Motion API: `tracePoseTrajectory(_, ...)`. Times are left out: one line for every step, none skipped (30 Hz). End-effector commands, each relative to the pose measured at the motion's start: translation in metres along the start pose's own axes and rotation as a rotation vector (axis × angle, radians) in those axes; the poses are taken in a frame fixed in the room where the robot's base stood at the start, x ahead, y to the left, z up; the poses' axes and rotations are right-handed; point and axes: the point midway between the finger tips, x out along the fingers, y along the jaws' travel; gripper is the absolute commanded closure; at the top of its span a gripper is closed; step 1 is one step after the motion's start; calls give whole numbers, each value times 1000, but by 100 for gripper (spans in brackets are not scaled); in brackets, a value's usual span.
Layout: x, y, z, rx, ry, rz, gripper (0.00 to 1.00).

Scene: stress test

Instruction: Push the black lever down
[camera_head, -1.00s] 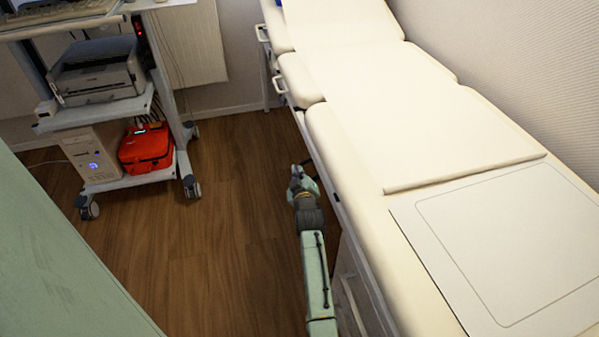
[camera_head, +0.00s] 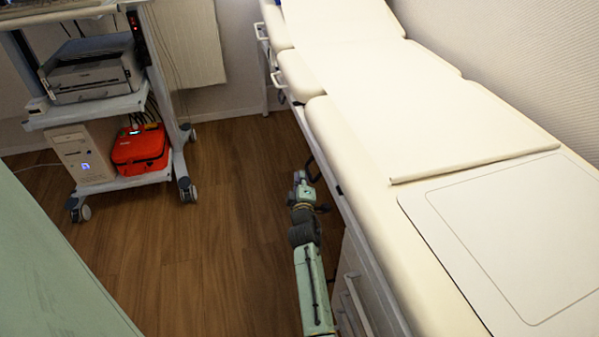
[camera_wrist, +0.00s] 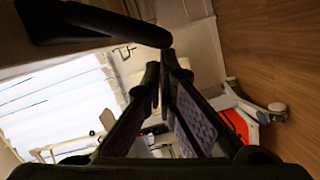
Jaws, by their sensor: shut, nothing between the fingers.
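The black lever (camera_wrist: 118,22) crosses the top of the wrist view as a thick dark bar with a rounded end. It comes from a dark mount at the upper left. My gripper (camera_wrist: 165,62) is shut and empty, its fingertips close below the lever's rounded end in that picture. I cannot tell whether they touch it. In the head view, my gripper (camera_head: 300,177) is low beside the left edge of the cream examination bed (camera_head: 375,215). A small dark curved piece (camera_head: 311,166), likely the lever, shows at the bed's side, just right of the gripper.
A wheeled cart (camera_head: 95,190) with a printer (camera_head: 93,75), a computer (camera_head: 80,155) and a red case (camera_head: 140,148) stands at the left. Drawers (camera_head: 352,285) lie under the bed, right of my arm. Wooden floor (camera_head: 235,200) is clear between cart and bed.

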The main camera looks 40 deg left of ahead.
Motion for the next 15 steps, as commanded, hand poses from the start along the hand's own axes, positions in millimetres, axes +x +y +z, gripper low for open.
tracePoseTrajectory(1, -4, 4, -28, -2, 8, 100)
tracePoseTrajectory(1, -5, 5, -44, -2, 12, 100)
tracePoseTrajectory(1, -6, 6, -63, -2, 16, 100)
tracePoseTrajectory(2, -6, 7, -77, -2, 20, 100)
tracePoseTrajectory(2, -6, 7, -90, -2, 23, 100)
tracePoseTrajectory(2, -7, 8, -104, -2, 27, 100)
tracePoseTrajectory(2, -7, 8, -115, -1, 29, 100)
tracePoseTrajectory(2, -7, 9, -124, -1, 32, 100)
tracePoseTrajectory(2, -7, 9, -134, -1, 35, 100)
tracePoseTrajectory(2, -7, 9, -140, -1, 36, 100)
tracePoseTrajectory(2, -7, 10, -146, -1, 38, 100)
tracePoseTrajectory(3, -7, 10, -152, -1, 39, 100)
tracePoseTrajectory(3, -7, 10, -156, -1, 40, 100)
tracePoseTrajectory(3, -7, 10, -159, -1, 41, 100)
tracePoseTrajectory(3, -7, 10, -163, 0, 42, 100)
